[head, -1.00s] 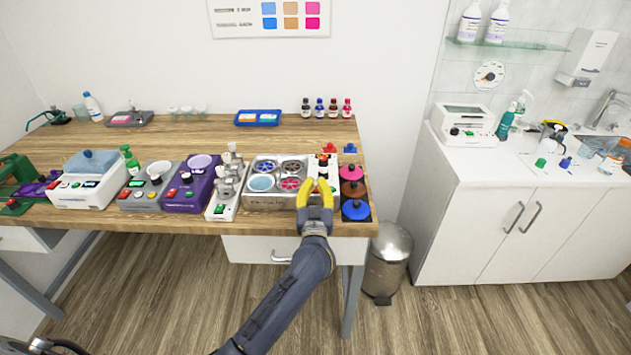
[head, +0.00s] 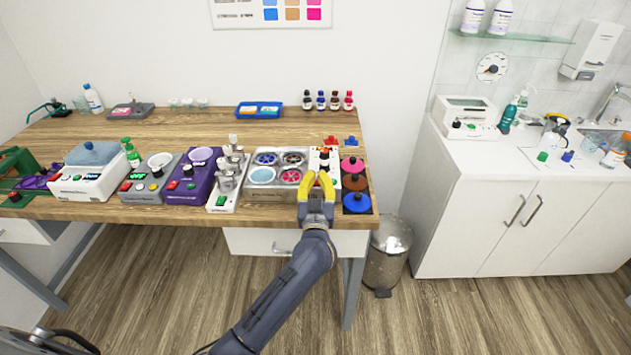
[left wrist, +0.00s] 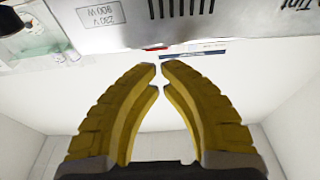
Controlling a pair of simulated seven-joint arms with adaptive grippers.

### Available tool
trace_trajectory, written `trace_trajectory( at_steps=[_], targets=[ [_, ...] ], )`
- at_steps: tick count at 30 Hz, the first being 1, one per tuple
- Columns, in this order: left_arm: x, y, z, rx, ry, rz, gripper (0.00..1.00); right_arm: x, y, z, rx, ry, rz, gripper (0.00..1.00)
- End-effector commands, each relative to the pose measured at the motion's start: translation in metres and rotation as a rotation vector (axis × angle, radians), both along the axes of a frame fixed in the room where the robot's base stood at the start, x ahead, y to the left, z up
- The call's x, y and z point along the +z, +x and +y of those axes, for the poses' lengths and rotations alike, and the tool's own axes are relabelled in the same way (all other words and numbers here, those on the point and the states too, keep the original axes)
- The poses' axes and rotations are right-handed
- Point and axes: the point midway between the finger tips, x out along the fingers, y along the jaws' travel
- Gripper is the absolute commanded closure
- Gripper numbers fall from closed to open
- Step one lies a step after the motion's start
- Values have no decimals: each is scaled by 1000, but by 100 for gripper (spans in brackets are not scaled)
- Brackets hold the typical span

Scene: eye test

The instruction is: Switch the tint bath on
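The tint bath (head: 277,196) is a grey metal box at the right of the bench's front edge, with several round pots of coloured liquid on top. Its white control strip (head: 325,156) at the right end has a dark knob and red marks; my fingers cover the near part, so I cannot see its switch state. My left gripper (head: 318,175) is at the front of this strip, yellow fingers pointing at it. In the left wrist view the fingertips (left wrist: 160,68) are close together with a narrow empty gap, below the bath's labelled, vented face (left wrist: 185,22). My right gripper is not seen.
Right of the strip is a dark rack with pink, brown and blue round lids (head: 356,203). A white stand with metal tools (head: 226,190) and a purple device (head: 194,190) stand to the left. A bin (head: 385,255) stands on the floor. The bench behind the bath is largely clear.

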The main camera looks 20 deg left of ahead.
Motion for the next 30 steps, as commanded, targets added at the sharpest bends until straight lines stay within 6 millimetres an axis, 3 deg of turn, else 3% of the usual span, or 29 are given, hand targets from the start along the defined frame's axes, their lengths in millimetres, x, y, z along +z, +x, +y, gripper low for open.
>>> trace_trajectory(
  at_steps=[4, 18, 30],
  targets=[
    [28, -1, -7, -11, -2, -7, 100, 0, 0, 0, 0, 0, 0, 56],
    [-10, -71, -26, -11, 1, 1, 100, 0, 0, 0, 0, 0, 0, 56],
    [-18, -88, -30, -10, 1, -2, 100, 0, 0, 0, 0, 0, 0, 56]
  ],
)
